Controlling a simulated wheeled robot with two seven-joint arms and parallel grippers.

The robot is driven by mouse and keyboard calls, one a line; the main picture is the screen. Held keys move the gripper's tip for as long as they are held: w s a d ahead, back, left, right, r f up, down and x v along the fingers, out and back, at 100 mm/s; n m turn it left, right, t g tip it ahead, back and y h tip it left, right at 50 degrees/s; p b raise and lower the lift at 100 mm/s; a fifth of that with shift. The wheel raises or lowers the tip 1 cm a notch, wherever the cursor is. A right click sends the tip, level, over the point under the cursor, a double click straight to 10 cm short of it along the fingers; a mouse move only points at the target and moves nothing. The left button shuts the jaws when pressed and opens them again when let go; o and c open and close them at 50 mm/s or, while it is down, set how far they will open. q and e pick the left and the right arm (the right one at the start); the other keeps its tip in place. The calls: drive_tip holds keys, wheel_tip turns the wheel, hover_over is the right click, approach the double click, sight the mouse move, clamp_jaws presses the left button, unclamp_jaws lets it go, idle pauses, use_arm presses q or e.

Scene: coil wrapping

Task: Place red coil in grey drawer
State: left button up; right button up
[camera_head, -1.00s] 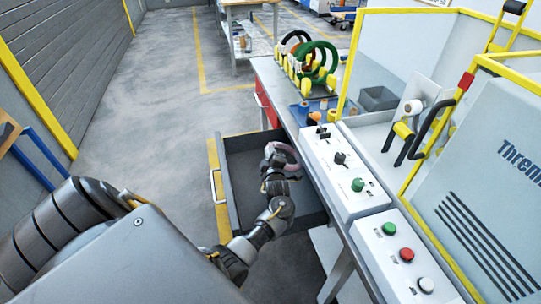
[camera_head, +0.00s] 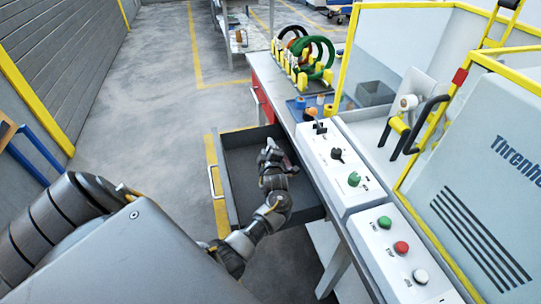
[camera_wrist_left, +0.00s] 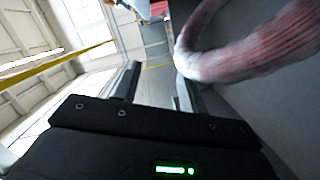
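The grey drawer (camera_head: 229,197) is pulled open at the left of the workbench. My left gripper (camera_head: 270,150) is over the drawer's right part, near the bench side. In the left wrist view the two fingers (camera_wrist_left: 158,88) stand apart with a clear gap between them. The coil, pinkish red and wrapped (camera_wrist_left: 255,52), curves close by the right finger, with no part of it seen between the fingers. In the head view only a small piece of the coil (camera_head: 288,163) shows beside the gripper; the rest is hidden. Whether it touches the drawer floor I cannot tell. My right gripper is not in view.
A control panel with a green button (camera_head: 354,179) borders the drawer on the right. A rack of green, black and orange coils (camera_head: 312,58) stands at the bench's far end. A yellow-framed machine (camera_head: 480,150) is at the right. The drawer's left part is empty.

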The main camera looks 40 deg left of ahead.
use_arm(q)
drive_tip(key=v, duration=1.1)
drive_tip(key=shift+s+d, duration=0.25)
drive_tip(key=shift+s, duration=0.05)
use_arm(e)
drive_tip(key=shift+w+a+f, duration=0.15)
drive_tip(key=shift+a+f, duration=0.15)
use_arm(q)
drive_tip(key=shift+f, duration=0.1)
